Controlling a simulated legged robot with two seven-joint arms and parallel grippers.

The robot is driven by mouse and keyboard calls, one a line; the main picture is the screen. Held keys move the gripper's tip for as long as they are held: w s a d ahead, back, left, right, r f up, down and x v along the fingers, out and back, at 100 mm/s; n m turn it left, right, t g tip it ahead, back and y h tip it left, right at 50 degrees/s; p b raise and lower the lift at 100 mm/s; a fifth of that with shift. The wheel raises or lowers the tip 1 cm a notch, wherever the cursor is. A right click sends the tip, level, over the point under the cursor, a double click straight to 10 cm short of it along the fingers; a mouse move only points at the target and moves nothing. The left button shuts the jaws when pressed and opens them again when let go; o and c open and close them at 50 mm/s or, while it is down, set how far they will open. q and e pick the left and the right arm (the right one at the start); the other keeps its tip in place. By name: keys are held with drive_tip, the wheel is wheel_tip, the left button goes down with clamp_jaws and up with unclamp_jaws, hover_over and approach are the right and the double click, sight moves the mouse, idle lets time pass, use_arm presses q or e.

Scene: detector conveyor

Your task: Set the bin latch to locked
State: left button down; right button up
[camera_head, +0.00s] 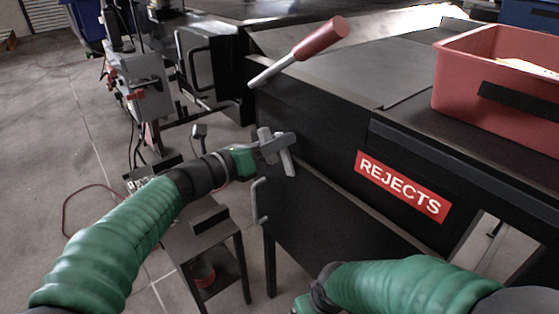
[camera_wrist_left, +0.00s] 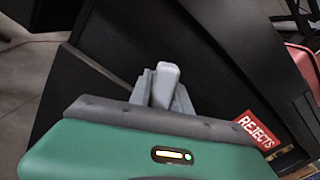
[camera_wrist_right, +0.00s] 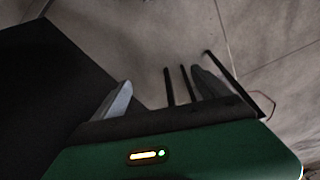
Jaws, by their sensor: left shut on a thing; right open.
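The bin latch is a grey bar handle (camera_head: 288,165) on the black front panel, left of the REJECTS label. In the head view it slants from upper left to lower right. My left gripper (camera_head: 274,148) is shut on this handle. The left wrist view shows the handle's pale grey end (camera_wrist_left: 166,80) between the fingers, which hide part of it. My right gripper (camera_wrist_right: 162,92) is open and empty, its fingers wide apart in the right wrist view. In the head view its fingertips are out of frame at the bottom.
A red REJECTS label (camera_head: 403,186) is on the machine's front. A red-handled lever (camera_head: 318,40) rises above the panel's top left. A red bin (camera_head: 470,95) stands on top at right. A small dark table (camera_head: 205,228) stands below the left arm; a thin bent grey handle (camera_head: 258,203) is beneath the latch.

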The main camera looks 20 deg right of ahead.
use_arm(q)
drive_tip(key=m+b, duration=0.1)
drive_tip(key=b, duration=0.1)
drive_tip(key=f+m+b, duration=0.1)
drive_tip(key=m+b, duration=0.1)
drive_tip(key=shift+f, duration=0.25)
drive_tip(key=shift+r+m+b, duration=0.25)
drive_tip(key=shift+m+b, duration=0.85)
drive_tip(key=shift+b, duration=0.3)
use_arm(e)
drive_tip(key=s+x, duration=0.1)
drive_tip(key=x, duration=0.7)
drive_tip(key=shift+s+f, duration=0.25)
drive_tip(key=shift+s, duration=0.15)
use_arm(q)
drive_tip(key=c, duration=1.3)
unclamp_jaws()
drive_tip(key=shift+w+r, duration=0.1)
drive_tip(key=shift+r, duration=0.2)
